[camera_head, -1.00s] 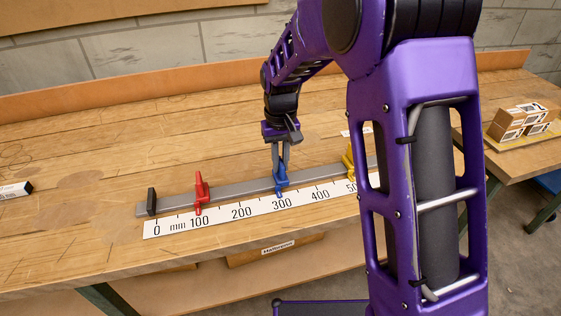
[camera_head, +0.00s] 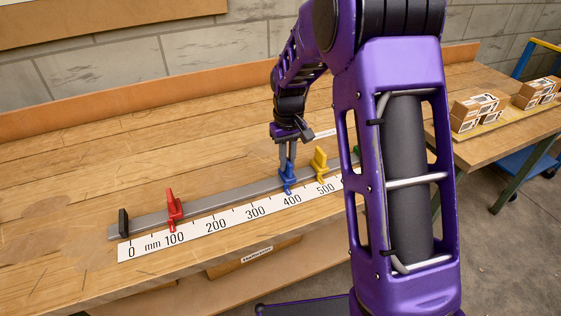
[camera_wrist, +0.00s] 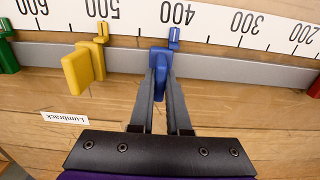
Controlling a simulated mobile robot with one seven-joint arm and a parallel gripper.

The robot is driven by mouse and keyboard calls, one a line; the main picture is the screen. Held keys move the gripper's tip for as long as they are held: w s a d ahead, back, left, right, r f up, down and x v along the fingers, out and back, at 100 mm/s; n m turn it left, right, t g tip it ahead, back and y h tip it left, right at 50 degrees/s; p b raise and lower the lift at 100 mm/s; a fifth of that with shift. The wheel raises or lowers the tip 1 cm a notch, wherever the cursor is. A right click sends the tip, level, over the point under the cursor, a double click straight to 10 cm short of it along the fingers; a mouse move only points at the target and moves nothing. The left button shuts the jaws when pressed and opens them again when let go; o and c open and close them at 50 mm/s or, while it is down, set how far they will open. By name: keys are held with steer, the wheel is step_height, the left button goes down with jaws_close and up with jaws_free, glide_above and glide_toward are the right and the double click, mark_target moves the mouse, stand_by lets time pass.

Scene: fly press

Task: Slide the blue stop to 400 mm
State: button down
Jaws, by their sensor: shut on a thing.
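The blue stop (camera_head: 288,176) sits upright on the grey rail (camera_head: 222,200), its pointer at about the 400 mark of the white scale (camera_head: 235,218). My gripper (camera_head: 287,160) comes down from above and is shut on the blue stop's upper part. In the wrist view both fingers (camera_wrist: 161,82) press on its sides.
A yellow stop (camera_head: 320,164) stands close to the right of the blue one, with a small gap. A red stop (camera_head: 173,208) is near 100. A green stop (camera_wrist: 6,50) is farther along.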

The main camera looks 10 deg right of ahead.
steer(key=c, duration=0.9)
jaws_free()
step_height(320, 180, up, 18)
steer(key=p, duration=0.2)
steer(key=shift+f+p, duration=0.25)
steer(key=shift+p, duration=0.05)
